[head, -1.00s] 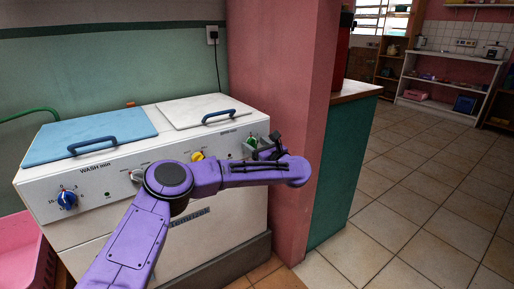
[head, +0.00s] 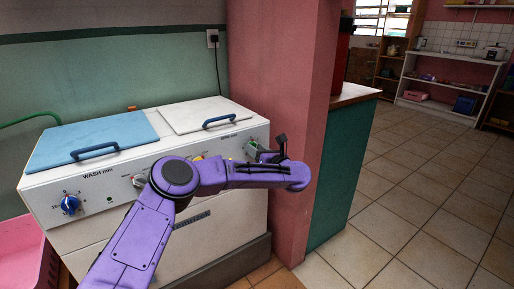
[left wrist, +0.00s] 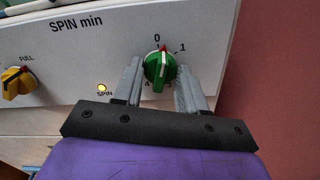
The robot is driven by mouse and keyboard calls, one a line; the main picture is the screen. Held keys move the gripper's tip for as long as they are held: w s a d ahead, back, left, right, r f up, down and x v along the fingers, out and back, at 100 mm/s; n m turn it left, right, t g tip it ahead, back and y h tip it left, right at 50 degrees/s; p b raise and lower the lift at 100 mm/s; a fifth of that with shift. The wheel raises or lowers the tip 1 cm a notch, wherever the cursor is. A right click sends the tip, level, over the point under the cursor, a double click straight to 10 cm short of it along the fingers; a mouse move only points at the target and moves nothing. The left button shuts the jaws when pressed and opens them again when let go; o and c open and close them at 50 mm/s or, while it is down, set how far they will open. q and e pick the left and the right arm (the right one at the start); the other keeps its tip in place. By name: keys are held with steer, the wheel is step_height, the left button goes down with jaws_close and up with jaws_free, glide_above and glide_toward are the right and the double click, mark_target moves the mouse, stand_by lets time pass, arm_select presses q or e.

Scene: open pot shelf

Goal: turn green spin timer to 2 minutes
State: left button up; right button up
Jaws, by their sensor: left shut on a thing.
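The green spin timer (left wrist: 157,72) is a round knob at the right end of the white washer's panel. In the left wrist view it sits between the two fingers of my left gripper (left wrist: 159,84), which is shut on it. Its red pointer mark stands between the printed 0 and 1, nearer the 0. In the head view my left gripper (head: 262,151) is at the panel's right end, with a bit of the green timer (head: 250,146) showing. My right gripper is not in view.
A yellow knob (left wrist: 18,82) and a glowing SPIN lamp (left wrist: 101,88) lie left of the timer. A blue knob (head: 70,204) is at the panel's left end. A pink wall pillar (head: 282,100) stands close on the right. Tiled floor (head: 420,200) lies open beyond.

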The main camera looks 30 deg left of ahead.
arm_select(q)
steer(key=shift+f+m+p, duration=0.1)
steer(key=shift+m+p, duration=4.35)
steer(key=shift+m, duration=4.25)
steer(key=o, duration=1.1)
steer(key=shift+c, duration=0.2)
steer(key=shift+d, duration=0.1)
steer(key=v, duration=1)
steer(key=shift+s+d, duration=0.15)
